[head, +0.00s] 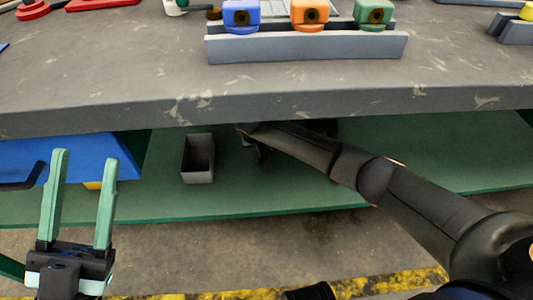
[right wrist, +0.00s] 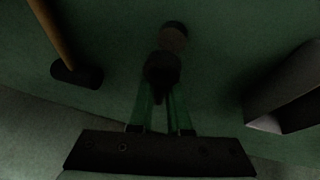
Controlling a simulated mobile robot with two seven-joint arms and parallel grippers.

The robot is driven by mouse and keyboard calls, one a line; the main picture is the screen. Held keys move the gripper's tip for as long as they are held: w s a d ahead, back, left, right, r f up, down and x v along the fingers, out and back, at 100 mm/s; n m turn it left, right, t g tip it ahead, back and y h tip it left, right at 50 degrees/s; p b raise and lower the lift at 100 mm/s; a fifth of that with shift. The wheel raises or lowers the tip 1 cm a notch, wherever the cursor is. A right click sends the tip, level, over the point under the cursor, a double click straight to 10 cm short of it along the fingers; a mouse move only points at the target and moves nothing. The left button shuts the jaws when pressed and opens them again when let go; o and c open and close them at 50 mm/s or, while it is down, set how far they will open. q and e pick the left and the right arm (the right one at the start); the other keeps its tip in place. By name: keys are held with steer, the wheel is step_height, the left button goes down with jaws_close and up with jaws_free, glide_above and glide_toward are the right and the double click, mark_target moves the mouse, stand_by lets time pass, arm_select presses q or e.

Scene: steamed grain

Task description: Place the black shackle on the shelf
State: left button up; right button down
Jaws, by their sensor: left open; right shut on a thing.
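The black shackle (right wrist: 162,67) shows as a dark shape between the green fingertips of my right gripper (right wrist: 160,92). My right gripper is shut on it, over the green shelf (head: 420,155). The view is too dark to tell whether the shackle touches the shelf. In the head view my right arm reaches under the tabletop, and the tabletop edge and the arm mostly hide this gripper and the shackle. My left gripper (head: 82,195) is open and empty in front of the shelf's left part.
A grey open box (head: 198,158) stands on the shelf left of my right gripper; it also shows in the right wrist view (right wrist: 285,105). A hammer-like tool (right wrist: 77,75) lies there too. A blue container (head: 70,155) is at the far left. The tabletop (head: 130,75) overhangs the shelf.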

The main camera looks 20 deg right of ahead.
arm_select(q)
steer(key=shift+d+f, duration=0.1)
steer(key=shift+f, duration=0.5)
arm_select(e)
steer(key=shift+f, duration=1)
steer(key=shift+f+b, duration=0.2)
steer(key=shift+b, duration=0.1)
steer(key=c, duration=0.9)
jaws_free()
steer(key=shift+o, duration=0.2)
steer(key=shift+r, duration=0.1)
arm_select(q)
steer(key=r+p, duration=0.1)
steer(key=r, duration=0.1)
steer(key=r+p, duration=0.4)
steer(key=shift+s+a, duration=0.1)
steer(key=shift+a, duration=0.3)
arm_select(e)
steer(key=v, duration=1.2)
arm_select(q)
steer(key=shift+t, duration=0.3)
